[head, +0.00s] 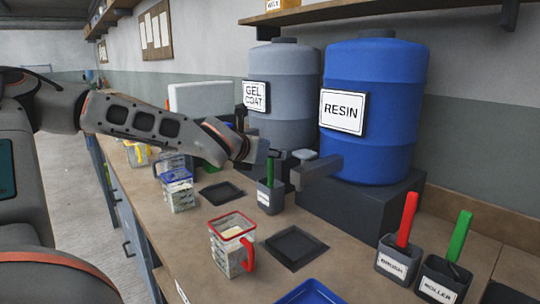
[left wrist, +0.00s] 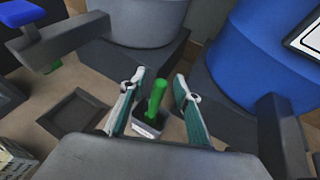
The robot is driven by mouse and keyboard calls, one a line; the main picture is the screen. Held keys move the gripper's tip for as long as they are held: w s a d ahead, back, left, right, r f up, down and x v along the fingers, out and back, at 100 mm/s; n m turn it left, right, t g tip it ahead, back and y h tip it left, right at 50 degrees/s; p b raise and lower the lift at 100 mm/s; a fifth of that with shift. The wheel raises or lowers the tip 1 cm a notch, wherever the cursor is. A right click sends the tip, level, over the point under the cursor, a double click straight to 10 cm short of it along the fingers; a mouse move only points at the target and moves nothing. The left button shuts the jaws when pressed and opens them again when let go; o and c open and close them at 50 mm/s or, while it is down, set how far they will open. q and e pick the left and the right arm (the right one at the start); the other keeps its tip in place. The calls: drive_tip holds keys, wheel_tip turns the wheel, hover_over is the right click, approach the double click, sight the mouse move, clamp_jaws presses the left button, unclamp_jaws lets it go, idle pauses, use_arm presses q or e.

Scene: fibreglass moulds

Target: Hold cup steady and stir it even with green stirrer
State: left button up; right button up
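The green stirrer (head: 270,172) stands upright in a small dark labelled holder (head: 270,198) on the bench. My left gripper (head: 258,150) is just above and behind it in the head view. In the left wrist view the fingers of my left gripper (left wrist: 160,82) are spread apart, with the green stirrer (left wrist: 157,97) showing between them; I cannot tell whether they touch it. A clear cup (head: 228,255) with a red rim and red handle, holding some pale contents, stands near the bench's front edge. My right gripper is not in view.
Other cups, one blue-rimmed (head: 178,190), stand further left. Two dark square pads (head: 295,247) (head: 221,193) lie on the bench. Blue resin (head: 372,115) and grey gel coat (head: 285,110) drums stand behind with spouts. Brush (head: 397,262) and roller (head: 443,280) holders are at right.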

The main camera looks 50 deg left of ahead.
use_arm(q)
drive_tip(key=c, duration=0.9)
clamp_jaws()
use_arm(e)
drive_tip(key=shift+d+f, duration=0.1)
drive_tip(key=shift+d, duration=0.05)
use_arm(q)
drive_tip(key=shift+r, duration=0.1)
drive_tip(key=shift+r+p, duration=1.15)
drive_tip(key=shift+r, duration=1.7)
wheel_tip(320, 180, up, 5)
drive_tip(key=p, duration=0.2)
drive_tip(key=shift+r+p, duration=0.1)
drive_tip(key=shift+p, duration=0.25)
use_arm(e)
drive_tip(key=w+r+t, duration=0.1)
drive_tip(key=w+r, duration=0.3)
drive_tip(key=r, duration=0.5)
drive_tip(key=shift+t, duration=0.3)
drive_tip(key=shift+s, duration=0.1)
